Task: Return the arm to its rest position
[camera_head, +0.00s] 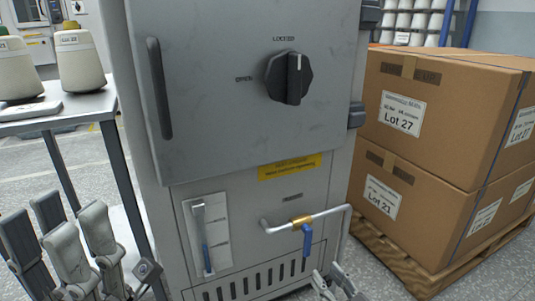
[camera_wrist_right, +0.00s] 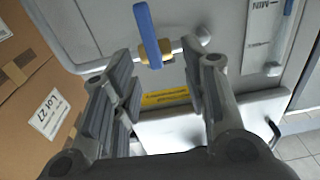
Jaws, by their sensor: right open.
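My left gripper (camera_head: 58,235) is at the lower left in the head view, beside the side table. Its two fingers stand apart with nothing between them. My right gripper (camera_head: 337,287) shows only in part at the bottom edge of the head view, low in front of the grey cabinet (camera_head: 225,140). In the right wrist view my right gripper (camera_wrist_right: 160,75) is open and empty. Beyond its fingertips is the pipe valve with a blue lever (camera_head: 307,241), also in the right wrist view (camera_wrist_right: 147,32). I see no contact with it.
The cabinet's black knob (camera_head: 289,78) points up at LOCKED; its door is shut. Stacked cartons (camera_head: 445,115) on a pallet (camera_head: 390,255) stand close on the right. A side table (camera_head: 70,106) with cream bobbins (camera_head: 80,62) is at left. Open floor (camera_head: 25,170) lies beneath it.

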